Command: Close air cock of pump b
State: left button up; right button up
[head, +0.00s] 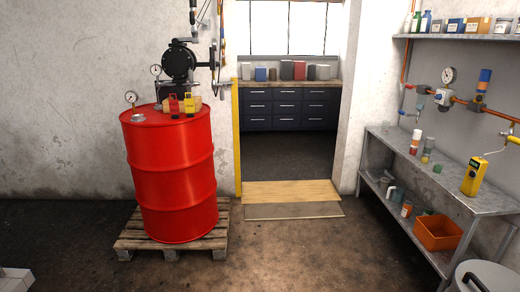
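A black round-bodied pump (179,62) is on the back wall above and behind a red drum (172,175). I cannot read a letter on it, so I cannot tell whether it is pump b. Pipes and a hose (221,55) run beside it on the right. An air cock is too small to make out for certain there. A red item (174,104) and a yellow item (190,104) show at the drum top in front of the pump. Neither of my grippers is in view.
The drum stands on a wooden pallet (130,238). A doorway with a wooden ramp (290,192) is right of it. On the right wall are a copper pipe (495,112), a gauge (449,75) and a metal shelf bench (440,185). The middle floor is clear.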

aim_at(222, 92)
jog(key=i+j, duration=0.2)
jog(key=i, duration=0.3)
jog(key=i+j+u, duration=0.1)
jog(key=i, duration=0.45)
jog(key=i+j, duration=0.3)
jog(key=i, duration=0.2)
